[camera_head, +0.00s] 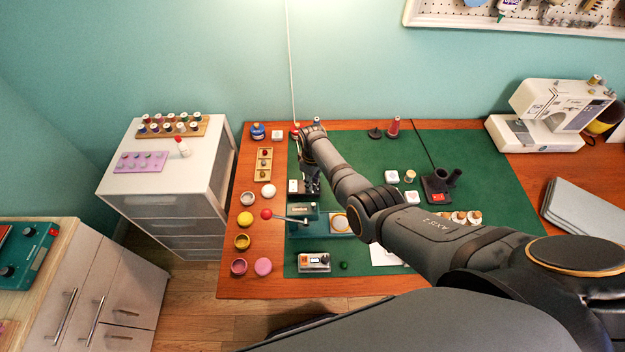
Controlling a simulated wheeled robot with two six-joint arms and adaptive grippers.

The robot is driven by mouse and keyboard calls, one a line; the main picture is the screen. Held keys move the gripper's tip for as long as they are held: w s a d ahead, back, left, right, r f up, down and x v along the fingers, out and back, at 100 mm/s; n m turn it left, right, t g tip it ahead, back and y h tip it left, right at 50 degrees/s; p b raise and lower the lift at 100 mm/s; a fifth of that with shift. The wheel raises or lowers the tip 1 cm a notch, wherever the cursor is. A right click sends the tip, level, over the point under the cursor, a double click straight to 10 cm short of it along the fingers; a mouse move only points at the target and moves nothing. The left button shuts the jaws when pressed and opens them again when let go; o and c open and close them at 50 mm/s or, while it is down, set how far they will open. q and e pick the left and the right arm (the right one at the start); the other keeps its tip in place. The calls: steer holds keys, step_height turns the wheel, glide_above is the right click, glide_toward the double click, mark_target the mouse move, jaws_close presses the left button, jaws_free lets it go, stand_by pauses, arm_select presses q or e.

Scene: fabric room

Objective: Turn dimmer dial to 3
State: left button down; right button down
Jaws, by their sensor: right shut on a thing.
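My right arm reaches in from the lower right across the table. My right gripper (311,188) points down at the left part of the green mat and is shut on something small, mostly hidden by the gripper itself. A small dark and white device (293,186) sits right at the gripper. I cannot clearly make out the dimmer dial or its number marks; the gripper may cover it. My left gripper is not in view.
A teal press with a red-ball lever (266,214) stands just in front of the gripper. Small pots, including a yellow one (245,218), line the table's left edge. A sewing machine (555,115) stands at the right. The green mat (345,143) has bare room at the back.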

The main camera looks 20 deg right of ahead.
steer(key=m, duration=0.5)
steer(key=shift+m+p, duration=0.3)
steer(key=m, duration=0.5)
stand_by(0.4)
steer(key=c, duration=1.1)
jaws_free()
steer(key=shift+o, duration=0.2)
step_height(320, 180, up, 12)
